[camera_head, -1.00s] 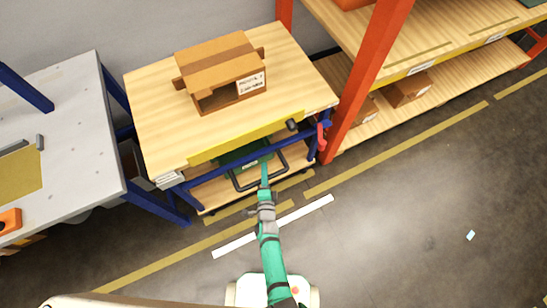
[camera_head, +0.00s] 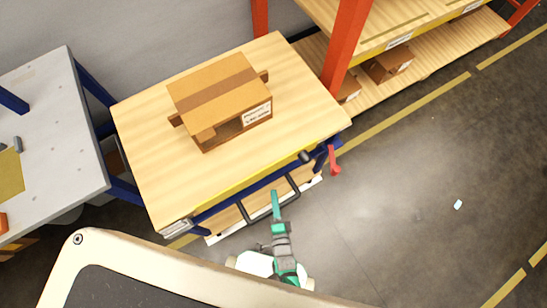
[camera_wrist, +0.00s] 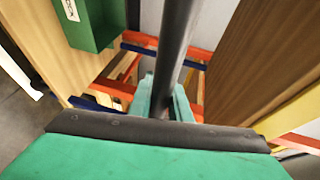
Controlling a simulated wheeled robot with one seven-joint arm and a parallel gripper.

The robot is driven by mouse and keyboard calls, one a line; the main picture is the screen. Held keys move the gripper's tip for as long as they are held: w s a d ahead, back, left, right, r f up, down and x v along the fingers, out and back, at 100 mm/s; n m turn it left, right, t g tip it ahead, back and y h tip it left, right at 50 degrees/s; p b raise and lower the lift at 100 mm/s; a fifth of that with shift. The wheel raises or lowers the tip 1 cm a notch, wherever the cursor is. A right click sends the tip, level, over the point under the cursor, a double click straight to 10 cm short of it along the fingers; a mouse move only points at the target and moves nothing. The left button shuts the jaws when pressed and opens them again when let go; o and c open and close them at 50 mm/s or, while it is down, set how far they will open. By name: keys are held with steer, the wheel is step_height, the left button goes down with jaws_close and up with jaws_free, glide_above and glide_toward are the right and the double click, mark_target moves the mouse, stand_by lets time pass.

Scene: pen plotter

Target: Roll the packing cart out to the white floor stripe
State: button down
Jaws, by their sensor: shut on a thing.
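The packing cart (camera_head: 300,95) has a pale wood top, a blue frame and a yellow front edge. A black handle (camera_head: 243,213) juts from its front. My gripper (camera_head: 276,194) is at the handle and shut on it. In the wrist view the dark handle bar (camera_wrist: 178,45) runs between my teal fingers (camera_wrist: 163,100).
An open cardboard box (camera_head: 220,95) sits on the cart top. A red lever (camera_head: 334,160) hangs at the cart's right front corner. A grey workbench (camera_head: 60,130) stands left, an orange-posted shelf (camera_head: 347,45) right. Open floor (camera_head: 420,190) lies to the right.

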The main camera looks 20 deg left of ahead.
steer(key=shift+s+d, duration=0.3)
steer(key=c, duration=1.7)
jaws_free()
steer(key=shift+s+d, duration=0.1)
steer(key=shift+o, duration=0.3)
steer(key=v, duration=1)
steer(key=shift+s, duration=0.3)
steer(key=shift+d, duration=0.1)
